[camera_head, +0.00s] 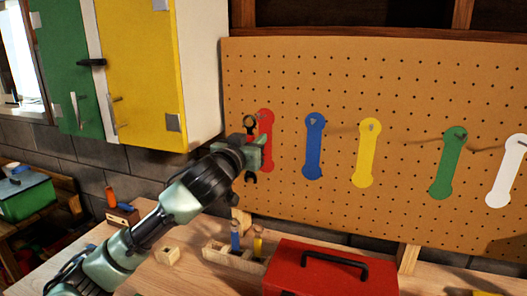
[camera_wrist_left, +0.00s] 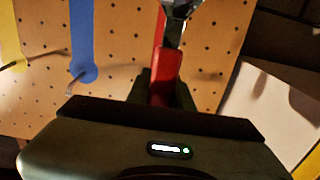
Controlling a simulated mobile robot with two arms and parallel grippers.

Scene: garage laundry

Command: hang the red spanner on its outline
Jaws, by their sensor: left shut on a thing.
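My left gripper (camera_head: 255,148) is shut on the red spanner (camera_head: 249,122), just in front of the left end of the pegboard (camera_head: 340,210). The spanner hangs about upright, with a dark ring end above the jaws and a dark open end below; the gripper hides most of its handle. The red outline (camera_head: 267,130) is right behind it, partly covered, and its peg is not clear. In the left wrist view the spanner's red handle (camera_wrist_left: 165,75) stands between the fingers (camera_wrist_left: 165,92), with a strip of red outline (camera_wrist_left: 158,35) beside it. I cannot tell whether the spanner touches the board.
Blue (camera_head: 313,150), yellow (camera_head: 367,155), green (camera_head: 449,165) and white (camera_head: 507,170) outlines with pegs lie to the right. A yellow cabinet door (camera_head: 140,70) is at upper left. A red toolbox (camera_head: 330,275) and a wooden holder (camera_head: 218,252) stand on the bench below.

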